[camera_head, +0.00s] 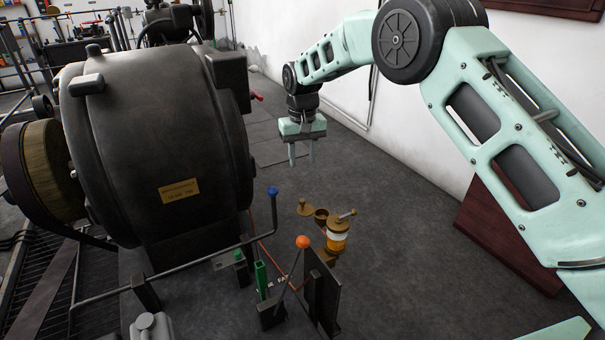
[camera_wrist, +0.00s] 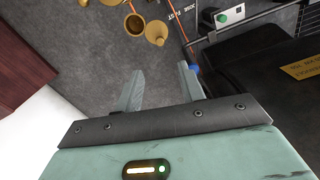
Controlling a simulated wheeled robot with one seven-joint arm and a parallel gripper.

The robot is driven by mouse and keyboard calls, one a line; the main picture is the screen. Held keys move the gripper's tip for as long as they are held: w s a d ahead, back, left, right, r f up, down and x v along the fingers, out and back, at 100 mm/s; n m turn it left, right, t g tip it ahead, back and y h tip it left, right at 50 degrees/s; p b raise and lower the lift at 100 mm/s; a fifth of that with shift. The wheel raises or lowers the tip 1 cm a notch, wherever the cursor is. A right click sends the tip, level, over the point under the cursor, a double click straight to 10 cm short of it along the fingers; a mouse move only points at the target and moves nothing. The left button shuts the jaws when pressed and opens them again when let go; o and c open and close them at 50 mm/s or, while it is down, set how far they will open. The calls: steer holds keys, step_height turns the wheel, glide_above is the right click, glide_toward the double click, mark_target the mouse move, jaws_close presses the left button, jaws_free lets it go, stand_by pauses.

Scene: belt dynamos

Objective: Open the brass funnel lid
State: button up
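The brass funnel (camera_head: 321,215) is a small cup beside the amber glass oiler (camera_head: 338,238). Its brass lid (camera_head: 304,208) sits swung out to the left of the cup, and the cup's dark inside shows. In the wrist view the lid (camera_wrist: 156,32) is a round disc beside the open funnel mouth (camera_wrist: 134,25). My gripper (camera_head: 301,158) is open and empty, pointing down, above and behind the funnel, apart from it. Its two fingers (camera_wrist: 160,82) show spread in the wrist view, with nothing between them.
A large dark dynamo (camera_head: 160,140) stands on the left. An orange-knobbed lever (camera_head: 303,242) and a blue-knobbed bar (camera_head: 273,191) rise near the oiler. A white wall (camera_head: 430,140) runs behind my arm. The grey floor (camera_head: 420,250) to the right is clear.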

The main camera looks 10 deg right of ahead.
steer(key=shift+r, duration=1.35)
steer(key=s+a+r+n+p, duration=0.1)
steer(key=s+a+r+p, duration=0.1)
steer(key=s+r, duration=0.35)
steer(key=s+a+r+n+y+p, duration=0.1)
steer(key=s+a+r+p, duration=0.15)
steer(key=s, duration=0.65)
steer(key=s+a+r+n+p, duration=0.1)
steer(key=s+a+r, duration=0.1)
steer(key=s+r, duration=0.45)
steer(key=s+d+n+p, duration=0.1)
steer(key=s+d+p, duration=0.1)
steer(key=s, duration=1)
steer(key=s+d+n+p, duration=0.2)
steer(key=s+d, duration=0.3)
steer(key=s, duration=0.7)
steer(key=shift+r, duration=0.3)
